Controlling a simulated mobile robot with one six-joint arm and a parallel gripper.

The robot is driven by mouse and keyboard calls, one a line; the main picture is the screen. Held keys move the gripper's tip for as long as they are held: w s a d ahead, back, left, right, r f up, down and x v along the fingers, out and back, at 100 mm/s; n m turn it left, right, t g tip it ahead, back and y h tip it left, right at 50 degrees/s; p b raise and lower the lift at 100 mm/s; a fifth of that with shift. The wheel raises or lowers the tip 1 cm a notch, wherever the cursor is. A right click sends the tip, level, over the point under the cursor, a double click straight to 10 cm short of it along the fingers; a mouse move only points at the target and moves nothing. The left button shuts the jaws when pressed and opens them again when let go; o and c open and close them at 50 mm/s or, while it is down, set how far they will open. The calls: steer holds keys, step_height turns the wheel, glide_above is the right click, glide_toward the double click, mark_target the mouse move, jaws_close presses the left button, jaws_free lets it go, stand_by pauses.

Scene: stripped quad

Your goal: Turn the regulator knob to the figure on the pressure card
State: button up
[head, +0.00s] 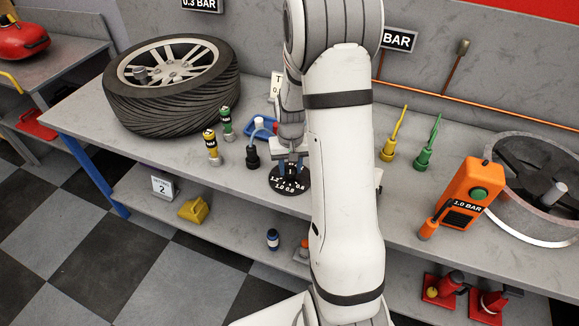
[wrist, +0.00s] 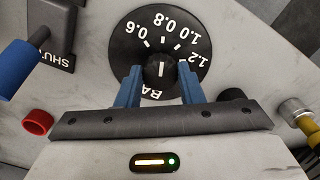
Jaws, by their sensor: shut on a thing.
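The regulator knob (wrist: 160,64) is black with a white line. It sits at the centre of a round black dial (wrist: 128,47) marked 0.6, 0.8, 1.0, 1.2 and BAR. In the wrist view the line runs nearly upright, towards the 0.6–0.8 side; its exact reading is unclear. My gripper (wrist: 161,76) is shut on the knob, one blue finger each side. In the head view my arm covers the knob, and the dial (head: 276,181) shows below my gripper.
A tyre (head: 130,102) lies at left. An orange 1.0 BAR device (head: 469,190) is at right. A wall sign (head: 398,40) reads BAR, its figure hidden.

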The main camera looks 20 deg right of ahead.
mark_target(290, 169)
steer(key=o, duration=1)
step_height(290, 169, up, 8)
steer(key=shift+f, duration=0.1)
stand_by(0.4)
steer(key=s+a+r+n+t, duration=0.1)
steer(key=s+a+r, duration=0.4)
steer(key=s, duration=0.5)
steer(key=s+a+r+n+t, duration=0.1)
steer(key=s+a+r, duration=0.4)
steer(key=s+r, duration=0.2)
steer(key=s, duration=0.2)
steer(key=shift+s+a+n+t, duration=0.15)
steer(key=shift+s+n+t, duration=0.25)
